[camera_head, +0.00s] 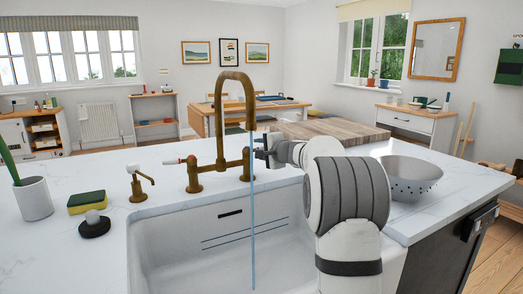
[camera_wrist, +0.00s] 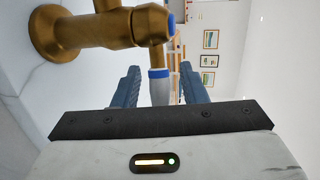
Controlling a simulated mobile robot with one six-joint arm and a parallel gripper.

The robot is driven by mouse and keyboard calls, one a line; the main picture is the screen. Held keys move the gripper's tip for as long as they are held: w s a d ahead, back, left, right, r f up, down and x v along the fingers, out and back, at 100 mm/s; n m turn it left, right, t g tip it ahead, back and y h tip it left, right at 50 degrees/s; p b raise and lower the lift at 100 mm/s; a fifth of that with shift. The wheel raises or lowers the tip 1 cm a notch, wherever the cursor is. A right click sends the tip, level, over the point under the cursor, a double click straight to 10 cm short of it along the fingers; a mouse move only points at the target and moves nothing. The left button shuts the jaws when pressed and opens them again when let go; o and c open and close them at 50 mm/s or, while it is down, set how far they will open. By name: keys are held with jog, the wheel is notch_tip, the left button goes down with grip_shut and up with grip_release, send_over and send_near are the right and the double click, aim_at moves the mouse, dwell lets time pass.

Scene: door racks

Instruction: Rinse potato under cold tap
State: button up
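The brass tap (camera_head: 222,135) arches over the white sink (camera_head: 180,262). A thin blue stream of water (camera_head: 253,235) falls from its spout into the sink. The tap has a red-marked lever (camera_head: 174,161) at left. My gripper (camera_head: 262,150) is at the tap's right-hand valve. In the wrist view, the blue-banded white lever (camera_wrist: 160,88) lies between the fingers of my gripper (camera_wrist: 160,84), with a gap visible on each side. No potato can be made out in either view; the sink floor is partly hidden by its front and my arm.
A grey colander (camera_head: 408,178) and a wooden board (camera_head: 325,130) stand on the counter at right. At left are a brass soap pump (camera_head: 138,188), a yellow-green sponge (camera_head: 87,202), a black plug (camera_head: 94,226) and a white pot (camera_head: 34,199). The front-left counter is clear.

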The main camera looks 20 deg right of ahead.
jog(key=v, duration=0.7)
jog(key=shift+s+b, duration=0.3)
jog(key=shift+s, duration=0.05)
jog(key=shift+d+r, duration=0.1)
jog(key=shift+d, duration=0.05)
